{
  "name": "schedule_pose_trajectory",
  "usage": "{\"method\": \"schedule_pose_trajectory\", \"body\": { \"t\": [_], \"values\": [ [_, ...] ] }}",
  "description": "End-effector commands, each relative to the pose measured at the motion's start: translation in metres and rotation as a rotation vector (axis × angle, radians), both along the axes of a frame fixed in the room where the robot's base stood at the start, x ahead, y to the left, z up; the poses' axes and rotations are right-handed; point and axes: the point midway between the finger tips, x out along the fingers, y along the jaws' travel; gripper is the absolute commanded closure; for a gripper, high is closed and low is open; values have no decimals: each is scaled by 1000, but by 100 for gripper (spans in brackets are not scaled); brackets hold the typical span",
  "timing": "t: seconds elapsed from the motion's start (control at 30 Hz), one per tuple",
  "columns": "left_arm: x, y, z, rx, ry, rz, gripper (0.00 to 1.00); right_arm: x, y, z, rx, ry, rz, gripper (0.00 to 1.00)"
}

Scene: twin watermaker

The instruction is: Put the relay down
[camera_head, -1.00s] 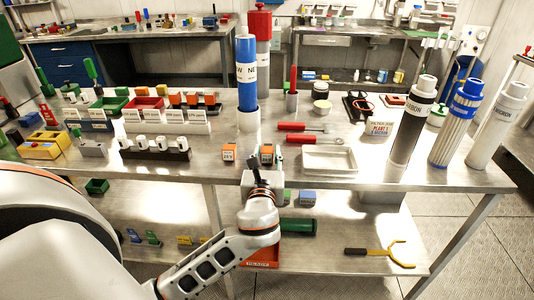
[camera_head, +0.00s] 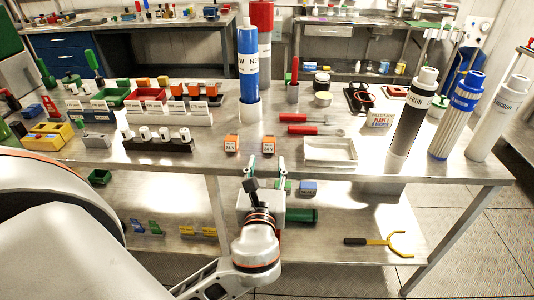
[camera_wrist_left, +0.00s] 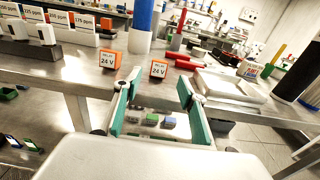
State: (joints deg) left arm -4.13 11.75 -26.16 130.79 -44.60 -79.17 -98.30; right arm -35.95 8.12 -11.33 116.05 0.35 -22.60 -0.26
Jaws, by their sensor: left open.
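Two orange relays with white "24 V" labels stand upright on the bench near its front edge. The left relay (camera_head: 231,144) and the right relay (camera_head: 268,145) are apart with bare steel between them. In the left wrist view the left relay (camera_wrist_left: 110,60) and the right relay (camera_wrist_left: 158,69) both face me. My left gripper (camera_head: 267,172) is in front of the bench edge, just short of the right relay. Its green fingers (camera_wrist_left: 159,80) are spread and empty, with the right relay beyond the gap between them. My right gripper is not in view.
A white tray (camera_head: 330,162) lies right of the relays. A black rack (camera_head: 150,147) with white-capped pieces is at the left. A blue cylinder (camera_head: 248,65) in a white holder stands behind. The lower shelf (camera_head: 350,215) holds small blocks and a yellow-ended tool.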

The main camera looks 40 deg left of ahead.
Motion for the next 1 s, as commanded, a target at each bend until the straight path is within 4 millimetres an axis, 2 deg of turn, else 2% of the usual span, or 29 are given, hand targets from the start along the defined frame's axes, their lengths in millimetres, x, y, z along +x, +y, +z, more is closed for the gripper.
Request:
{"method": "schedule_pose_trajectory", "body": {
  "t": [0.1, 0.23, 0.27, 0.37, 0.47, 0.53, 0.6, 0.7, 0.8, 0.9, 1.0],
  "values": [
    [-12, -7, 0, 0, 1, 0, 59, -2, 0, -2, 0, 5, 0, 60],
    [-17, -12, -5, -26, 1, -9, 59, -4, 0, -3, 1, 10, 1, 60],
    [-17, -14, -10, -51, -1, -17, 59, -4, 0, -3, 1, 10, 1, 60],
    [-17, -25, -46, -229, -4, -62, 59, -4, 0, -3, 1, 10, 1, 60],
    [-23, -45, -104, -556, -9, -101, 59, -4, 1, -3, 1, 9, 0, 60],
    [-34, -61, -149, -845, -12, -93, 59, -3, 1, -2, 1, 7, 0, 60],
    [-51, -76, -189, -1143, -23, -47, 59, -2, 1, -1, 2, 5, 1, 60],
    [-80, -94, -237, -1567, -55, 85, 59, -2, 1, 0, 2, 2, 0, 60],
    [-111, -106, -271, -1951, -116, 273, 59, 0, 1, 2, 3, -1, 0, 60],
    [-136, -111, -293, -2253, -199, 470, 59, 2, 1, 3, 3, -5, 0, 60],
    [-154, -111, -304, -2454, -280, 628, 59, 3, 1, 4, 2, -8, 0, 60]
  ]
}}
